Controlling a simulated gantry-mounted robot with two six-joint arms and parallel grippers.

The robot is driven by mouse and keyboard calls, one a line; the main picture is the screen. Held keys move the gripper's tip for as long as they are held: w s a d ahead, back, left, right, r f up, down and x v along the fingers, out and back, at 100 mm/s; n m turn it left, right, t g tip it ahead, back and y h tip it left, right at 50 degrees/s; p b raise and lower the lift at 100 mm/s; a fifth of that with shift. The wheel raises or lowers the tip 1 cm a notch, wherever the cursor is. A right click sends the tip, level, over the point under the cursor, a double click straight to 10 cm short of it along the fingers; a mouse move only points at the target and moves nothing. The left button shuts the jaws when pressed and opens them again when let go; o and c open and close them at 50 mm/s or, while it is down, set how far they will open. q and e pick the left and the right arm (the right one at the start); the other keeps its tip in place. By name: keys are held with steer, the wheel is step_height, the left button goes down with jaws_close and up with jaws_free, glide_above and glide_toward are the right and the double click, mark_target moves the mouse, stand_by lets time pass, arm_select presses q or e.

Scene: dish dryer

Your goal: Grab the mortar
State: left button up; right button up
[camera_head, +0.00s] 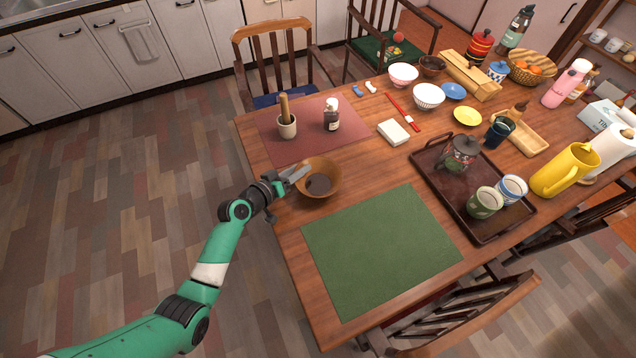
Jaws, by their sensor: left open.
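A brown, wide bowl (331,176) with a dark inner bottom stands upright at the table's left edge; it may be the mortar. A small pale cup (287,130) holding an upright wooden pestle-like stick (284,106) stands behind it on the reddish-brown mat; I cannot tell for sure which of the two is the mortar. My left gripper (297,173) is open at the bowl's left rim. Its fingers overlap the rim in the picture, and I cannot tell whether they touch it. My right gripper is out of view.
A green mat (380,250) lies bare in front of the bowl. A dark tray (440,197) with a teapot and cups is to the right. Chairs surround the table.

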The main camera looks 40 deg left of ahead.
arm_select(q)
jaws_close()
stand_by(1.3)
